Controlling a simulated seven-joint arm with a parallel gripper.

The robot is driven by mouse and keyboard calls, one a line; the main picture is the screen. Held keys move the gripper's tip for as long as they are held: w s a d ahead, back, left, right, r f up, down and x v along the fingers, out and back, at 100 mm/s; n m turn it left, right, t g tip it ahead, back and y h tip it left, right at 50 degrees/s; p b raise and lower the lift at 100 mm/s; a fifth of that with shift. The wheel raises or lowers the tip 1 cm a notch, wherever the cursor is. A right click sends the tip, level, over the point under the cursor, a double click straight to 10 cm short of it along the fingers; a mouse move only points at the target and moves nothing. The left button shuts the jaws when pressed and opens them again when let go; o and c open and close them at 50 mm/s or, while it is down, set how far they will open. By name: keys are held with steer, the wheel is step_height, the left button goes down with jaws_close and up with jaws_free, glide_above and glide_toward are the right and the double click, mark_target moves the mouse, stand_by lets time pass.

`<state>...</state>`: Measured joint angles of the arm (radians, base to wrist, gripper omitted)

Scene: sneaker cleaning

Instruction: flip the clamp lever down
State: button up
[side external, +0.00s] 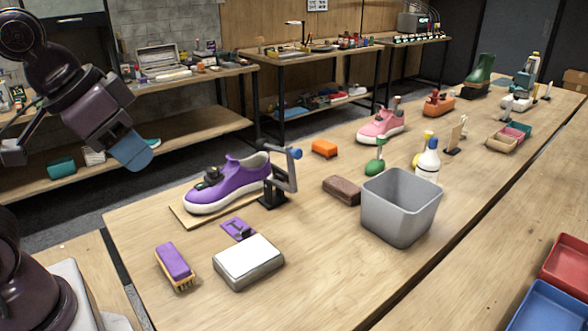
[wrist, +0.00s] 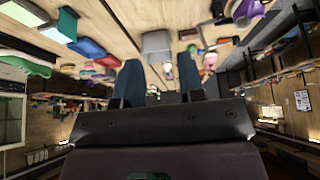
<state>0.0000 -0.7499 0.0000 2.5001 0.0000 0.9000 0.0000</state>
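A purple sneaker (side external: 228,184) with a white sole sits on a thin wooden board (side external: 186,217) on the workbench. Beside its heel stands a clamp (side external: 274,192) with a black base and grey metal arms. The clamp's lever (side external: 288,170) stands raised, with a blue tip (side external: 295,153) at the top. My gripper (side external: 136,160) is up in the air at the left, above and well apart from the sneaker and clamp. In the wrist view its two dark fingers (wrist: 160,82) are spread with nothing between them. The sneaker is partly visible at the top of the wrist view (wrist: 248,10).
A purple-topped brush (side external: 175,264), a white-topped box (side external: 248,262) and a small purple plate (side external: 238,229) lie in front. The air around the clamp is free.

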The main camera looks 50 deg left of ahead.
steer(key=shift+a+f, duration=0.1)
steer(key=c, duration=0.3)
steer(key=shift+w+a+f, duration=0.15)
steer(key=shift+f, duration=0.2)
jaws_close()
steer(key=w+a+f+m+y, duration=0.1)
steer(key=w+a, duration=0.4)
steer(key=w, duration=0.4)
steer(key=w+a+f+m, duration=0.1)
steer(key=w+a+f, duration=0.1)
steer(key=w+a, duration=0.4)
steer(key=w+a+f+m+y, duration=0.1)
steer(key=w+a, duration=0.5)
steer(key=w, duration=0.7)
steer(key=shift+w+a+f+y, duration=0.25)
steer(key=shift+w+f+y, duration=0.05)
steer(key=shift+f, duration=0.35)
